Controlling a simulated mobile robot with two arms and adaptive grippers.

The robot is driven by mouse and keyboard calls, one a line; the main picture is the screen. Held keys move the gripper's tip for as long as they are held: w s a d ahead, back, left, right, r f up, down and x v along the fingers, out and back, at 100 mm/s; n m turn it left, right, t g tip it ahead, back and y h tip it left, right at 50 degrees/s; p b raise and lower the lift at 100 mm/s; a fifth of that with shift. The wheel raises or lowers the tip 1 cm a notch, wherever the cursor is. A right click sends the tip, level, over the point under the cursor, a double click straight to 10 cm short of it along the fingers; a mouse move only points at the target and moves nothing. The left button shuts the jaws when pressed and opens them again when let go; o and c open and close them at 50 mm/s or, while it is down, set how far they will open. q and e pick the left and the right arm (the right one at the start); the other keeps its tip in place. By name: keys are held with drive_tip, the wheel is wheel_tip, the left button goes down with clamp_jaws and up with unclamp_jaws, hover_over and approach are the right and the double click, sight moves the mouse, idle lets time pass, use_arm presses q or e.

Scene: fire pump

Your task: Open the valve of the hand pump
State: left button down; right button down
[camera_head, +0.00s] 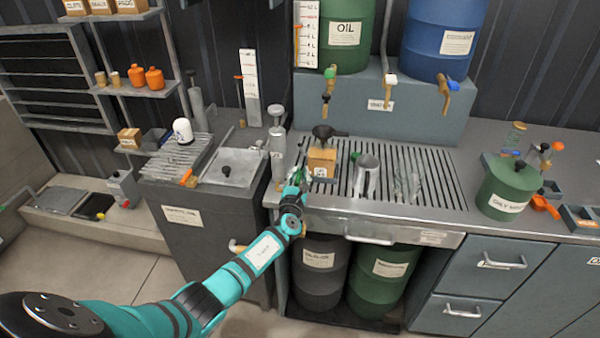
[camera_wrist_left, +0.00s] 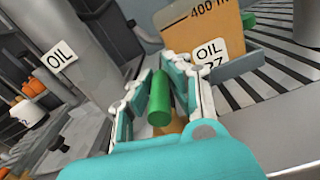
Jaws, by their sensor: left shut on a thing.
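My left gripper (camera_head: 296,186) is at the front left edge of the slatted counter, just in front of the grey hand pump (camera_head: 277,155). In the left wrist view the gripper (camera_wrist_left: 172,95) is shut on a green valve handle (camera_wrist_left: 160,98), a finger on each side. A brass-coloured part (camera_wrist_left: 174,127) shows below the handle. The grey cylinder of the pump (camera_wrist_left: 88,45), with an OIL label, stands to the left. How far the valve is turned cannot be told. My right gripper is not in view.
An orange-brown oil box (camera_head: 321,160) stands close behind my gripper, with a metal cup (camera_head: 368,178) to its right. Oil drums (camera_head: 344,40) with taps stand on a raised shelf behind. A green pot (camera_head: 508,186) is at the right. Slatted counter (camera_head: 440,180) is partly clear.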

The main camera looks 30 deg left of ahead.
use_arm(q)
drive_tip(key=shift+r, duration=0.1)
drive_tip(key=c, duration=1.3)
unclamp_jaws()
drive_tip(key=shift+o, duration=0.2)
drive_tip(key=shift+s+d, duration=0.15)
drive_tip(key=shift+s, duration=0.15)
drive_tip(key=v, duration=1.1)
drive_tip(key=shift+s, duration=0.2)
